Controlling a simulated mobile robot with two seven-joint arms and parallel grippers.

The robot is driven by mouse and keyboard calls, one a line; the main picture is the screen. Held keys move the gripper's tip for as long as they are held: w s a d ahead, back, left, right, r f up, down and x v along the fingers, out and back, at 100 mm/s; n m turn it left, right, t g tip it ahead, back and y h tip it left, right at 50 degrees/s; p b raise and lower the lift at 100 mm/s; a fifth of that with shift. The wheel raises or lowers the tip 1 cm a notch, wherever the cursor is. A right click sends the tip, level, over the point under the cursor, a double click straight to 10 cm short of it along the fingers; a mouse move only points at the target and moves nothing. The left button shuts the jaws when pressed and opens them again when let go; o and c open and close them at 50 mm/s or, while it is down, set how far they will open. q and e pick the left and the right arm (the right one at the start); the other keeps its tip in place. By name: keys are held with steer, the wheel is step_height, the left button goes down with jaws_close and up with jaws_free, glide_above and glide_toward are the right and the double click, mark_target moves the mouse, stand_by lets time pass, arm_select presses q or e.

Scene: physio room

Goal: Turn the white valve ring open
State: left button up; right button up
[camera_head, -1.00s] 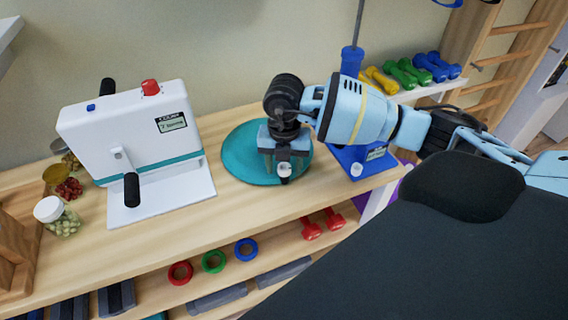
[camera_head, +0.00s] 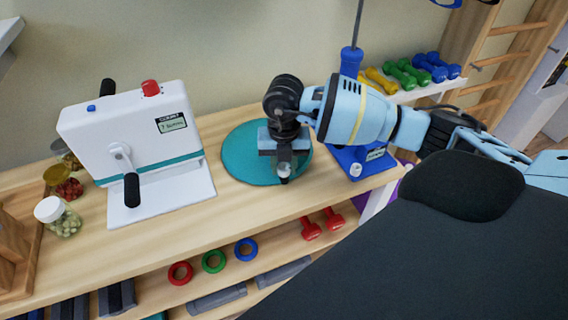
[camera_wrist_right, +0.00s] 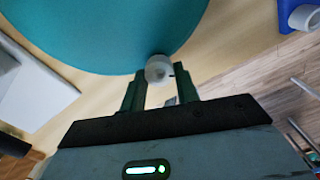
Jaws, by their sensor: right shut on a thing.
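The white valve ring (camera_wrist_right: 158,67) sits at the near edge of the round teal cushion (camera_head: 238,160). In the right wrist view it lies between my right gripper's two fingertips (camera_wrist_right: 160,76). My right gripper (camera_head: 284,170) points down over the cushion's near edge in the head view and is shut on the ring. The fingers hide most of the ring there. The teal cushion also fills the top of the wrist view (camera_wrist_right: 100,35). My left gripper is not in view.
A white crank machine (camera_head: 125,125) stands left of the cushion, with jars (camera_head: 58,215) beyond it. A blue stand (camera_head: 352,160) is close on the right. Dumbbells (camera_head: 405,75) lie at the back right. A dark padded couch (camera_head: 440,255) fills the lower right.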

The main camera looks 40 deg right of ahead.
steer(key=n, duration=0.7)
steer(key=shift+d, duration=0.1)
steer(key=n, duration=0.4)
steer(key=shift+d+n, duration=0.1)
steer(key=shift+n, duration=0.2)
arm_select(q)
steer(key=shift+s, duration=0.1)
arm_select(e)
steer(key=shift+n, duration=1.9)
steer(key=shift+w, duration=0.1)
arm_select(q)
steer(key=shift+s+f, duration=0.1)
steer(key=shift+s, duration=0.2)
arm_select(e)
steer(key=shift+n, duration=0.3)
steer(key=o, duration=1)
steer(key=shift+c, duration=0.2)
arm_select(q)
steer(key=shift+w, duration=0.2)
